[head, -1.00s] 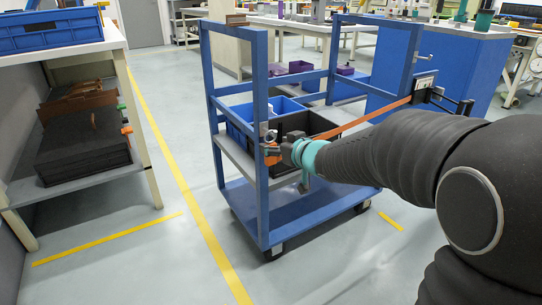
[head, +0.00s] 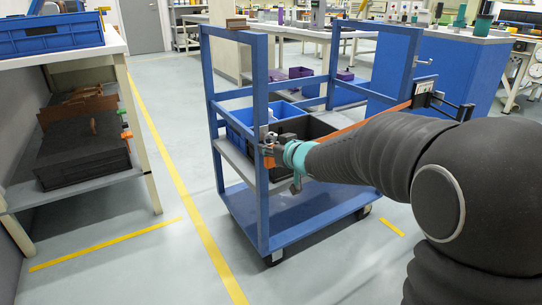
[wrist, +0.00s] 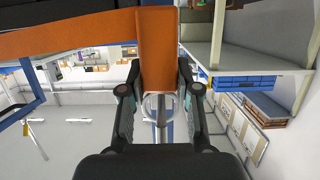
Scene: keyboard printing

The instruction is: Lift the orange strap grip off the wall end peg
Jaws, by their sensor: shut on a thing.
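My gripper (head: 272,154) is at the near upright post of the blue cart. In the wrist view my gripper (wrist: 160,92) has its two dark fingers on either side of the orange strap grip (wrist: 158,42), shut on it. The orange strap (head: 370,119) runs from the post up and right to a dark bracket (head: 424,92) by the blue cabinet. In the wrist view the strap (wrist: 70,38) leads off left from the grip. A small metal fitting (head: 265,134) is on the post beside the gripper. Whether the grip still sits on a peg is hidden.
The blue cart (head: 262,205) carries blue and black bins (head: 300,125) behind my gripper. A table (head: 120,55) with a blue crate (head: 50,33) stands at the left. Open floor (head: 150,260) with yellow lines lies between them.

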